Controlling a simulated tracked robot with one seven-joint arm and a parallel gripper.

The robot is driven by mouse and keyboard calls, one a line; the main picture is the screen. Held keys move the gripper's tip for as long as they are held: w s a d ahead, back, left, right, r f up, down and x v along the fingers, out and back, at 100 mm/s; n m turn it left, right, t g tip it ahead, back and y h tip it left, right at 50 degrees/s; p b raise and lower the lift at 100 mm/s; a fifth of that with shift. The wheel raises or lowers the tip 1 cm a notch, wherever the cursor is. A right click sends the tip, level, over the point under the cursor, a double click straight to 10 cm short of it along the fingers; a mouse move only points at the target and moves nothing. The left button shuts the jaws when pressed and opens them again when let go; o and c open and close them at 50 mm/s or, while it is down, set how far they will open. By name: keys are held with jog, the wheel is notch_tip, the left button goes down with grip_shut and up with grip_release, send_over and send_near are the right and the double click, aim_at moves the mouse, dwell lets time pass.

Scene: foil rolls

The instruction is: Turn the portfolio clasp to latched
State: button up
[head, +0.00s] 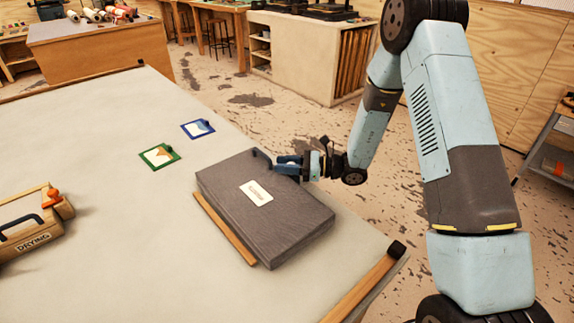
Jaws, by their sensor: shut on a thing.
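The dark grey portfolio (226,204) lies flat and closed on the pale table, with a white label (256,192) on its cover. Its dark clasp (257,153) is a small piece at the far edge, partly hidden by my fingers. My gripper (277,163) reaches in from the right, low over the portfolio's far right edge, and is shut on the clasp. The view is too small to tell how far the clasp is turned.
A wooden strip (222,228) lies along the portfolio's near left side. A green-framed card (160,156) and a blue-framed card (198,129) lie beyond it. A wooden "DRYING" box (30,236) with an orange knob stands at left.

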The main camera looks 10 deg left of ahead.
jog(key=c, duration=0.4)
jog(key=shift+d, duration=0.2)
jog(key=shift+c, duration=0.2)
jog(key=shift+a, duration=0.2)
jog(key=shift+n+g, duration=0.3)
jog(key=shift+g, duration=0.5)
jog(key=n+g+h, duration=0.1)
jog(key=n+g, duration=0.1)
jog(key=g, duration=0.1)
jog(key=n+g+h, duration=0.2)
jog(key=g, duration=0.1)
jog(key=s+n+g+h, duration=0.1)
jog(key=n+g, duration=0.2)
jog(key=shift+d+g, duration=0.2)
jog(key=shift+g, duration=0.1)
jog(key=n+g+h, duration=0.1)
jog(key=n+h, duration=0.1)
jog(key=n+g+h, duration=0.1)
jog(key=g+h, duration=0.1)
jog(key=n+g+h, duration=0.1)
jog(key=n+h, duration=0.1)
jog(key=h, duration=0.1)
jog(key=shift+s+d+n+g, duration=0.3)
jog(key=shift+g, duration=0.1)
jog(key=shift+d+n+g+h, duration=0.2)
jog(key=shift+n+g+h, duration=0.15)
jog(key=shift+n+h, duration=1.15)
jog(key=shift+d+n+g+h, duration=0.3)
jog(key=shift+n+h, duration=0.5)
jog(key=shift+h, duration=1.7)
